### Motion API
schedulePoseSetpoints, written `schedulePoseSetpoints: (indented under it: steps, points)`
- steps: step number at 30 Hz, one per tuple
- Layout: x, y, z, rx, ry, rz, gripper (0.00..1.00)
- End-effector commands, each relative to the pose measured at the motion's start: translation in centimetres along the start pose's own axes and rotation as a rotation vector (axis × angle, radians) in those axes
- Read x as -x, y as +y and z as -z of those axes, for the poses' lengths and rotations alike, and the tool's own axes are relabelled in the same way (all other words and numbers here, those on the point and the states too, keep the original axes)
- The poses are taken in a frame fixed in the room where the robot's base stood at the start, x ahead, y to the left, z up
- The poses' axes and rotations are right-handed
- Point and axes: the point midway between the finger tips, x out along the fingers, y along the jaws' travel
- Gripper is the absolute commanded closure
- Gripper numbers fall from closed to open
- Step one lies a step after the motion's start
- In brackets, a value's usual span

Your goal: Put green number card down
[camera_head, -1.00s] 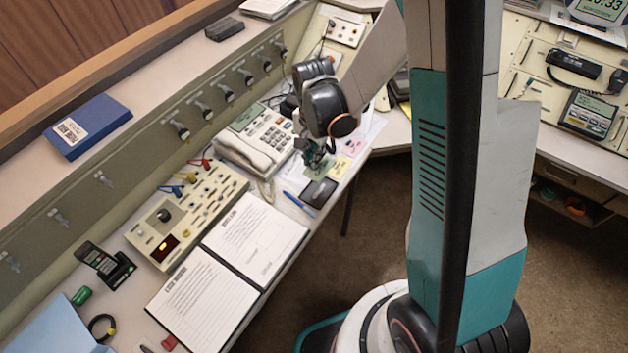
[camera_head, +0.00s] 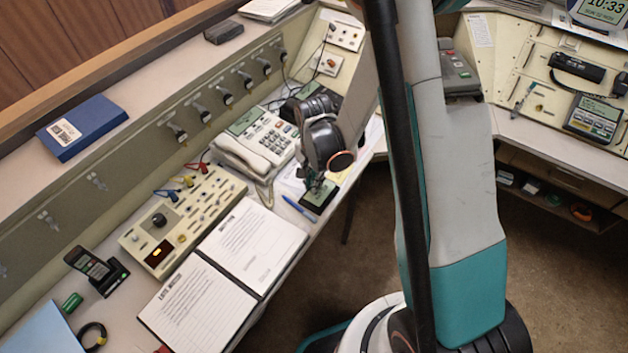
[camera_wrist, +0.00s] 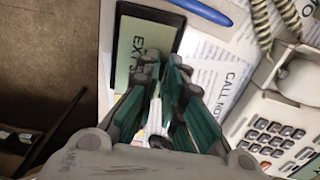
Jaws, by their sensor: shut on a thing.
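The green number card (camera_wrist: 150,42), with dark print partly readable as "EXT", shows beyond my fingertips in the wrist view. It lies over a black pad (camera_wrist: 178,42), whose dark border shows around it. My gripper (camera_wrist: 165,72) is shut on the card's near edge; the fingers hide part of it. In the head view my gripper (camera_head: 314,182) is low over the black pad (camera_head: 328,204) at the desk's front edge, with the green card (camera_head: 318,194) beneath it. Whether the card rests fully on the pad I cannot tell.
A blue pen (camera_head: 299,207) lies just left of the pad. The cream telephone (camera_head: 262,143) stands behind, and an open logbook (camera_head: 253,243) lies to the left. The desk edge drops to the floor on the right.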

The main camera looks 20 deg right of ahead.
Motion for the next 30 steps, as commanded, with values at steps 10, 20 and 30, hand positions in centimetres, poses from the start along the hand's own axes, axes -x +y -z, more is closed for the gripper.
schedulePoseSetpoints:
  steps: [10,20,30]
  points:
    - [-0.9,0.0,0.0,0.0,0.0,0.0,1.0]
    - [-1.2,0.0,0.0,0.0,0.0,0.0,0.8]
    - [-1.2,0.0,0.0,0.0,0.0,0.0,0.71]
